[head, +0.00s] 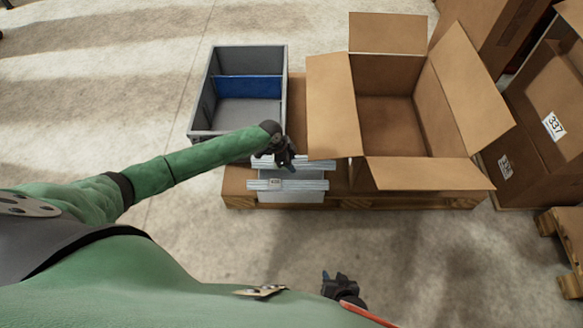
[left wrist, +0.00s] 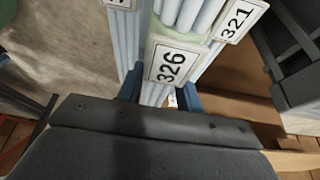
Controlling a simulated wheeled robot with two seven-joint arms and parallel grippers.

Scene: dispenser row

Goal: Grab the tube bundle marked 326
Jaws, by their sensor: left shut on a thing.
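The tube bundle marked 326 (left wrist: 171,66) is pale with a white label and shows upright in the middle of the left wrist view. My left gripper (left wrist: 160,90) has one blue finger on each side of it, just under the label, and is shut on it. In the head view the left gripper (head: 286,158) is over the back of a pale rack of tube bundles (head: 300,185); labels there are too small to read. Beside it is a bundle marked 321 (left wrist: 238,20). My right gripper (head: 342,288) is low in the head view, away from the rack; its jaws are unclear.
A grey crate (head: 198,118) with a blue divider stands behind the rack. An open cardboard box (head: 425,172) stands to the right on the same wooden pallet (head: 365,202). A box labelled 337 (head: 535,135) is further right. The floor in front is clear.

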